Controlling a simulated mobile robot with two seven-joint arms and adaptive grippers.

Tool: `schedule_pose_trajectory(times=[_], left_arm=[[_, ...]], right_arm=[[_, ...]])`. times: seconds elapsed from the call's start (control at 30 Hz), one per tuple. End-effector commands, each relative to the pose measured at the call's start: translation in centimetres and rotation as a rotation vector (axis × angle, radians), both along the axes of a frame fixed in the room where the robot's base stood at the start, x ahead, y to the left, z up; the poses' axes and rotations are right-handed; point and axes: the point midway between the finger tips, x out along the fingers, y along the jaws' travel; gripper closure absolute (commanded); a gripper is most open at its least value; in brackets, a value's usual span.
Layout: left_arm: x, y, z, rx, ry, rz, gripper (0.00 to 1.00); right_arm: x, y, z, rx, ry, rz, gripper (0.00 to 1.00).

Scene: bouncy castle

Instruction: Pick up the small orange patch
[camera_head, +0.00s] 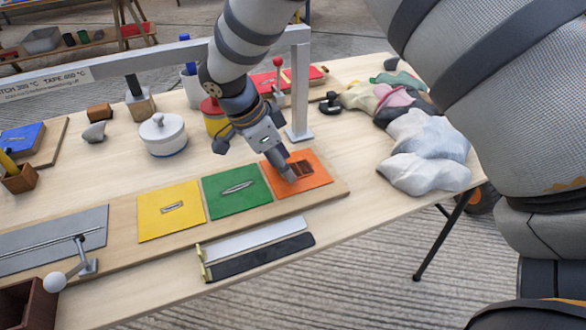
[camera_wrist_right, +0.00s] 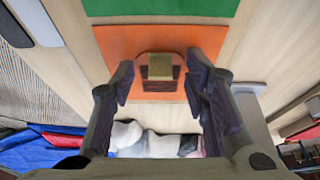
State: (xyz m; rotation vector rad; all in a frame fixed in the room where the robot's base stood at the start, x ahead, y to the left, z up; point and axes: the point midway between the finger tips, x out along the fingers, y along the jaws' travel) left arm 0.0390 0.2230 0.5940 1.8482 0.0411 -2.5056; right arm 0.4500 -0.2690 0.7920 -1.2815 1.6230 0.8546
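A flat orange square (camera_head: 318,181) lies on the board at the right end of a row. It also shows in the right wrist view (camera_wrist_right: 122,42). On it is a small dark brown, ribbed piece (camera_head: 303,168) with a rounded, orange-brown edge (camera_wrist_right: 146,60) and a tan block (camera_wrist_right: 160,67) at its middle. I cannot tell clearly which part is the small orange patch. My right gripper (camera_head: 287,174) points down over the square. In the wrist view its two fingers (camera_wrist_right: 160,84) are apart, one on each side of the small piece, with gaps. My left gripper is not in view.
A green square (camera_head: 238,189) and a yellow square (camera_head: 171,209) lie left of the orange one. A grey post (camera_head: 299,90) stands behind it. Cloth bags (camera_head: 424,172) lie to the right. A grey and black bar (camera_head: 255,245) lies in front.

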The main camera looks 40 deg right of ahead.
Motion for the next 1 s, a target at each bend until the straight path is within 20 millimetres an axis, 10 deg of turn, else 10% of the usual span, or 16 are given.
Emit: schedule_pose_trajectory(times=[0.17, 0.57, 0.77, 1.0], left_arm=[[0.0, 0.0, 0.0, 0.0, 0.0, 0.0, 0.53], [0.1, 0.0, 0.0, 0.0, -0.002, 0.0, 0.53], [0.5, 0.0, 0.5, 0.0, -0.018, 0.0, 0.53], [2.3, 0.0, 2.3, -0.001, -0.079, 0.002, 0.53]], right_arm=[[0.0, 0.0, 0.0, 0.0, 0.0, 0.0, 0.97], [0.0, 0.0, 0.4, -0.001, -0.001, -0.001, 0.97], [0.0, 0.2, 3.9, -0.002, -0.007, 0.001, 0.97], [-3.6, 4.9, 10.5, -0.006, -0.013, 0.005, 0.97]])
